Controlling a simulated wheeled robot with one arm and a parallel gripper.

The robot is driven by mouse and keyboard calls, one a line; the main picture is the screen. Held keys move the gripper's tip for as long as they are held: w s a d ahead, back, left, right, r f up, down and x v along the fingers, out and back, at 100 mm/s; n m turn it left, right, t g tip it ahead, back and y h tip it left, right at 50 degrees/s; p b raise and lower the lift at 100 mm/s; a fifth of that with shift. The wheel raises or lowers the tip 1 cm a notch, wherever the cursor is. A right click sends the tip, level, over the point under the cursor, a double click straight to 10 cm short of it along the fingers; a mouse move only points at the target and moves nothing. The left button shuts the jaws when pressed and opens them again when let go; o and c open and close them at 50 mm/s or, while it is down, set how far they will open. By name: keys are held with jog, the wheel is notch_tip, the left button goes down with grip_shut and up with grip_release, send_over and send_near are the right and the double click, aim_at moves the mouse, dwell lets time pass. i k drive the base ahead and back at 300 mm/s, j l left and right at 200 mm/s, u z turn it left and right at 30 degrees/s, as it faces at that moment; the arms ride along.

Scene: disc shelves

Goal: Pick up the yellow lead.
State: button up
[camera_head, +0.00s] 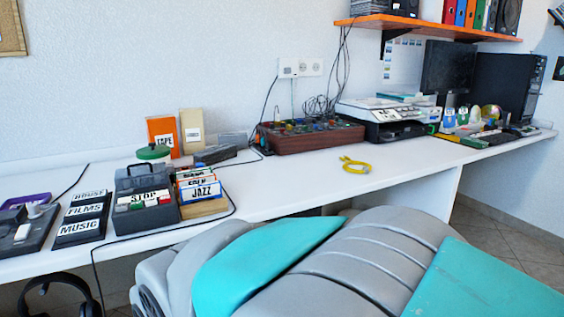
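The yellow lead (356,165) lies coiled on the white desk (300,180), a little right of the middle of the picture. It sits on a bare stretch of the desk, apart from other objects. My gripper is not in view, so I cannot see whether it is open or shut.
A brown box with coloured parts (312,137) stands behind and left of the lead. A printer (385,117) stands behind and right. A cassette recorder (145,200) and label boxes fill the left. An orange shelf (430,28) hangs above.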

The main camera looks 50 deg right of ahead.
aim_at(365, 170)
jog(key=z, duration=1.95)
jog(key=i+l+u, duration=0.1)
jog(key=l+u, duration=0.35)
jog(key=l, duration=0.25)
